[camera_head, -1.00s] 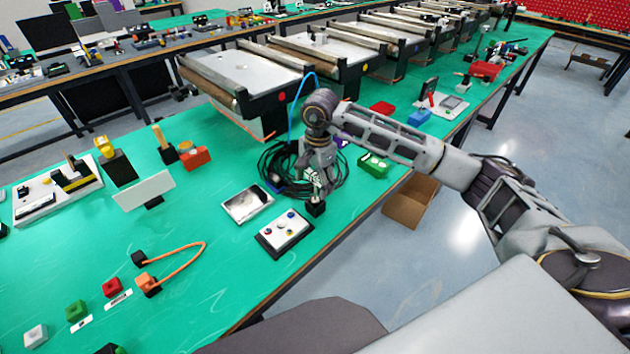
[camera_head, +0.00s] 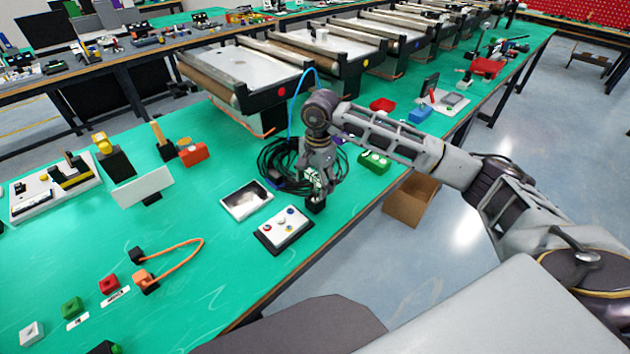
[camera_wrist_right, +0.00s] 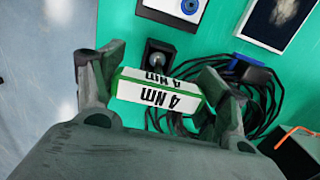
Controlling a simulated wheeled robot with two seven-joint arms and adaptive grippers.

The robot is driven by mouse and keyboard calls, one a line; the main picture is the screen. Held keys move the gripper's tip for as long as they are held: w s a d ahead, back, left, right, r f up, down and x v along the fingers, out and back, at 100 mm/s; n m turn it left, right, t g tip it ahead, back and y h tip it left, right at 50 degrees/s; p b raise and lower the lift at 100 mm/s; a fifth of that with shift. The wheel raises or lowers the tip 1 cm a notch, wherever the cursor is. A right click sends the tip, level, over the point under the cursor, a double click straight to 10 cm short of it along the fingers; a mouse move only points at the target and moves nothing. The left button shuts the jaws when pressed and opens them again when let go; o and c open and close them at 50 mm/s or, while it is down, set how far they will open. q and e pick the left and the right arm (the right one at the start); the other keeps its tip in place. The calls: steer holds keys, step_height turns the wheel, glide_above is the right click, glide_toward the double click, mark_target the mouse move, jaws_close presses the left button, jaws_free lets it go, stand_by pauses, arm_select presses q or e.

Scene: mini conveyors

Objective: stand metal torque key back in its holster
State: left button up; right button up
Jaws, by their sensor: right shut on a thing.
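My right gripper (camera_head: 316,182) is shut on the torque key (camera_wrist_right: 160,97), whose white and green handle reads "4 Nm" in the right wrist view. Its fingers (camera_wrist_right: 165,80) flank the handle's two ends. The small black holster (camera_wrist_right: 158,58) is just beyond the handle there, and in the head view the holster (camera_head: 315,205) stands on the green table right under the gripper. The handle hides the key's lower part, so I cannot tell whether its tip is inside the holster. My left gripper is out of view.
A button box (camera_head: 283,230) and a tablet-like plate (camera_head: 246,200) lie left of the holster. Coiled black cable (camera_head: 283,160) lies behind the gripper. A green block (camera_head: 374,162) is to the right, near the table edge.

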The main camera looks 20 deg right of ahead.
steer(key=o, duration=1.8)
steer(key=shift+o, duration=0.2)
steer(key=shift+r, duration=0.1)
steer(key=shift+d+r, duration=0.15)
steer(key=shift+r, duration=1.8)
steer(key=shift+d+r, duration=0.1)
steer(key=shift+r, duration=1.8)
steer(key=shift+r, duration=0.2)
